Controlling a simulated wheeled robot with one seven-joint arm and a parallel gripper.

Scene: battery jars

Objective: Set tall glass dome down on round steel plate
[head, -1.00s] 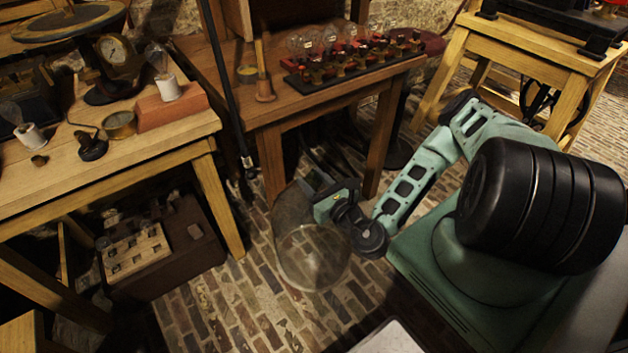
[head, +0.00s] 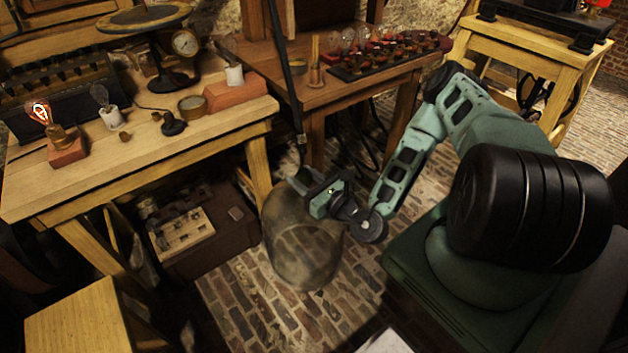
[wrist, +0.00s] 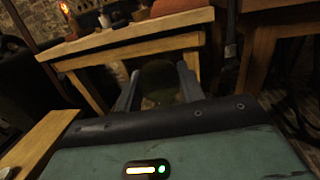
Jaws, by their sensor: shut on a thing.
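The tall glass dome (head: 298,250) is clear and hangs roughly upright over the brick floor. My gripper (head: 312,190) is shut on its upper part. In the wrist view my two fingers (wrist: 158,88) stand either side of the dome's see-through top (wrist: 158,78). A round plate (head: 143,19) on a dark pedestal stands at the back of the left bench and looks like the round steel plate. Its top appears bare. The dome is well below and to the right of it, apart from it.
The left bench (head: 150,145) also holds a gauge (head: 186,42), a lit bulb (head: 40,112), small bulbs and a red-brown block (head: 240,92). A dark pole (head: 285,70) stands between the benches. A box (head: 205,235) sits under the left bench. The brick floor around the dome is open.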

